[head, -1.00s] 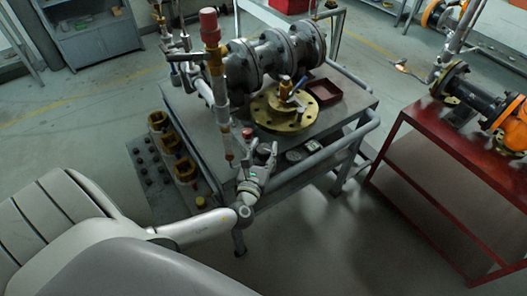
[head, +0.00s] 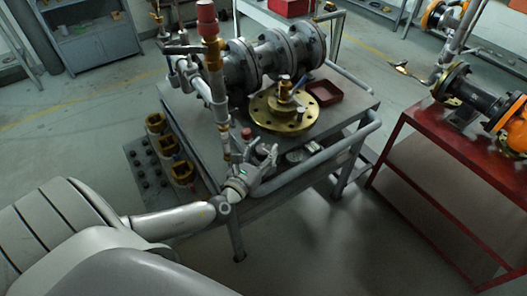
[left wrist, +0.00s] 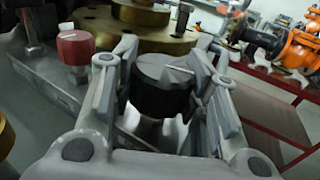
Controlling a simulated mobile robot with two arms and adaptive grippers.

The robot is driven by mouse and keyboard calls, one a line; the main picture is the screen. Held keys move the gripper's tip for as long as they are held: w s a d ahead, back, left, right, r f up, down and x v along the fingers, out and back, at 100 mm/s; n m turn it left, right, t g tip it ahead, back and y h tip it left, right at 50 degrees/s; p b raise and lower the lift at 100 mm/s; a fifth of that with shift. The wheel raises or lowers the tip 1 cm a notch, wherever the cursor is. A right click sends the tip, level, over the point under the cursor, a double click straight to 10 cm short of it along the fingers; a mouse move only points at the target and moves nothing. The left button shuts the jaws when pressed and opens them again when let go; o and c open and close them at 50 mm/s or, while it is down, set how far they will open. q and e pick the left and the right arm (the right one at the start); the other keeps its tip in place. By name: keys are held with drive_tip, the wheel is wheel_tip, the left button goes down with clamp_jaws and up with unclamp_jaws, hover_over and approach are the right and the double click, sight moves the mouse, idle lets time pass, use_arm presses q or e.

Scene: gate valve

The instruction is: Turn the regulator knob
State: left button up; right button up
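A dark round knob with a grey top and a white index line (left wrist: 163,84) lies between the two fingers of my left gripper in the left wrist view. The left gripper (left wrist: 166,62) is spread, with one finger on each side of this knob; whether the pads touch it is unclear. In the head view the left gripper (head: 264,153) is at the front edge of the grey bench (head: 318,126), and its fingers hide the knob. A red knob with a white mark (left wrist: 75,47) stands left of the gripper; it also shows in the head view (head: 247,133). My right gripper is not in view.
A vertical pipe with a red cap (head: 207,18) rises close behind the gripper. A brass flange (head: 270,112), flanged grey pipes (head: 275,55) and a dark red tray (head: 325,92) sit on the bench. A red table (head: 440,150) stands right, past open floor.

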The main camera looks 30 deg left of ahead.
use_arm(q)
drive_tip(key=o, duration=0.5)
drive_tip(key=shift+s, duration=0.1)
drive_tip(key=s+d, duration=0.1)
drive_tip(key=s, duration=1.1)
drive_tip(key=shift+w, duration=0.1)
